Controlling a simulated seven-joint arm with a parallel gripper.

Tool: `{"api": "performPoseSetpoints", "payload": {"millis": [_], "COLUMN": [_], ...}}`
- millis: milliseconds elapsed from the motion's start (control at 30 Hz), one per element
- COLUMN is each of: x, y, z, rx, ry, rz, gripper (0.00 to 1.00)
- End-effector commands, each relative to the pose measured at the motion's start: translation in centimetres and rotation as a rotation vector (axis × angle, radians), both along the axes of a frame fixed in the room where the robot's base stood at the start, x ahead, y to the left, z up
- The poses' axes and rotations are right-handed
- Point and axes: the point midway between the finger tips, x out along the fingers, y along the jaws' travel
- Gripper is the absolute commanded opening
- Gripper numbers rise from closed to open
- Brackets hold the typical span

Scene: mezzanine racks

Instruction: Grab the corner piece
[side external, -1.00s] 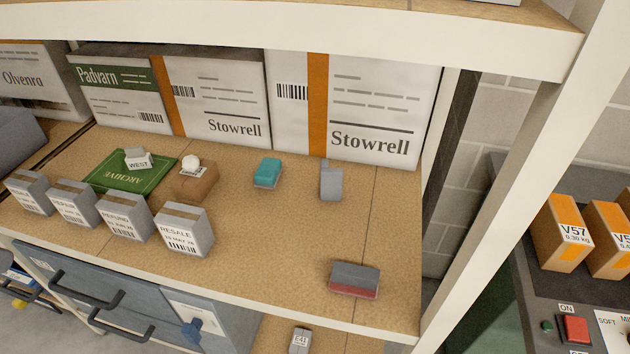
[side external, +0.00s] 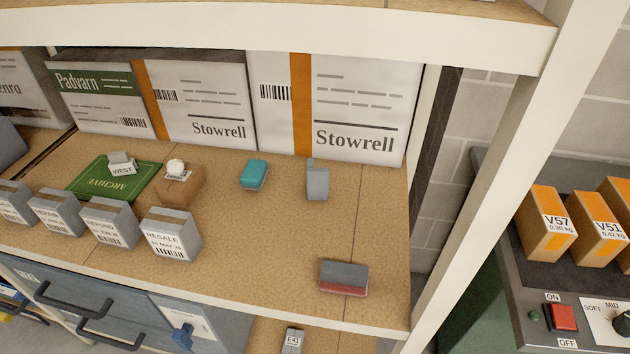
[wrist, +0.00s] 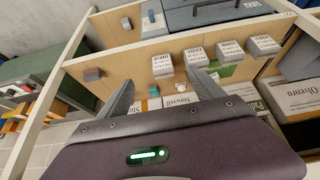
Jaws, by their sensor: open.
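A small grey piece (side external: 317,181) with a raised part at its back left stands on the shelf board in front of the Stowrell boxes; its stepped outline looks like a corner piece. I cannot make it out in the wrist view, where a finger may hide it. My gripper (wrist: 160,78) shows only in the wrist view. Its two fingers are spread apart with nothing between them, above and away from the shelf. A teal block (side external: 254,174) lies left of the grey piece. A grey and red block (side external: 343,277) lies near the front right corner of the shelf.
Several grey labelled boxes, one marked RESALE (side external: 171,233), line the front edge. A brown box (side external: 180,185) with a white knob and a green ARCHIVE book (side external: 113,185) are behind them. A white upright (side external: 480,190) bounds the shelf's right. Board around the grey piece is clear.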

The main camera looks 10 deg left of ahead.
Motion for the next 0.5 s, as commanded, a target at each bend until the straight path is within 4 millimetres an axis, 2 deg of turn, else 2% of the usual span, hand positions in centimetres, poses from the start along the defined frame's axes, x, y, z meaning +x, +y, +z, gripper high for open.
{"api": "performPoseSetpoints", "payload": {"millis": [67, 167, 200, 267, 300, 367, 400, 467, 500], "x": [2.0, 7.8, 10.6, 14.8, 17.4, 20.9, 23.1, 26.0, 28.3], "y": [-1.3, -5.4, -7.5, -10.7, -12.9, -15.9, -17.7, -20.3, -21.9], "z": [0.5, 1.1, 1.0, 0.1, -0.8, -3.1, -5.1, -8.5, -10.3], "rx": [-0.080, -0.317, -0.435, -0.604, -0.710, -0.851, -0.935, -1.046, -1.127], "ry": [0.006, 0.033, 0.057, 0.106, 0.143, 0.205, 0.244, 0.289, 0.290], "rz": [0.062, 0.274, 0.395, 0.596, 0.741, 0.974, 1.139, 1.389, 1.531], "gripper": [0.76, 0.76, 0.76, 0.76, 0.76, 0.76, 0.76, 0.76, 0.76]}}
